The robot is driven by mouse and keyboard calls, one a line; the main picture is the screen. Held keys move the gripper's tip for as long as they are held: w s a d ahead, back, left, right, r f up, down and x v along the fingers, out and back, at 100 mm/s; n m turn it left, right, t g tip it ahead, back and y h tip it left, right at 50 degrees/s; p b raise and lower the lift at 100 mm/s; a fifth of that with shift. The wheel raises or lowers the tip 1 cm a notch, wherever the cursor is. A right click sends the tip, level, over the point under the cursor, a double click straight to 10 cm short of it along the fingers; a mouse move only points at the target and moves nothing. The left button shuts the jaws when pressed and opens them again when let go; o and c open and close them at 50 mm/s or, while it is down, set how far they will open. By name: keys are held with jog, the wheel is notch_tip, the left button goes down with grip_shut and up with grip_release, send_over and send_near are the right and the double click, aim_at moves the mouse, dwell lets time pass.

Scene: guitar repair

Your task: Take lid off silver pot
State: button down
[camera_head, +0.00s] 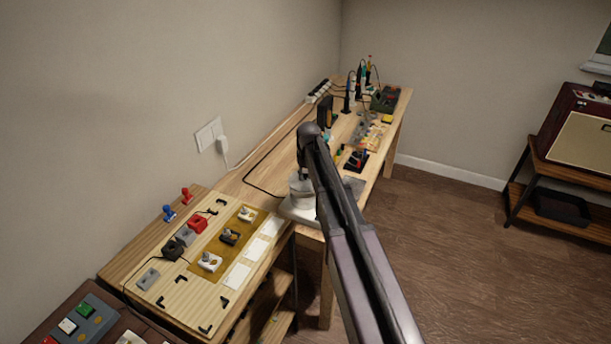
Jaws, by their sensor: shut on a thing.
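The silver pot (301,197) stands on a pale square base at the near edge of the workbench, left of my arm. My gripper (304,174) points down right above the pot, at its top. It is shut on the pot's lid, which is small and mostly hidden by the fingers and arm. I cannot tell whether the lid touches the pot's rim. My arm also covers part of the pot's right side.
A wooden board (180,262) with switches and small parts lies at the near left. Several upright tools (361,85) stand at the bench's far end. A black stand (355,160) is right of my arm. Open floor (455,240) lies to the right.

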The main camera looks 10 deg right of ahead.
jog(key=s+r+p, duration=0.1)
jog(key=s+r, duration=0.1)
jog(key=s, duration=1.4)
jog(key=shift+a, duration=0.3)
jog(key=shift+s, duration=0.1)
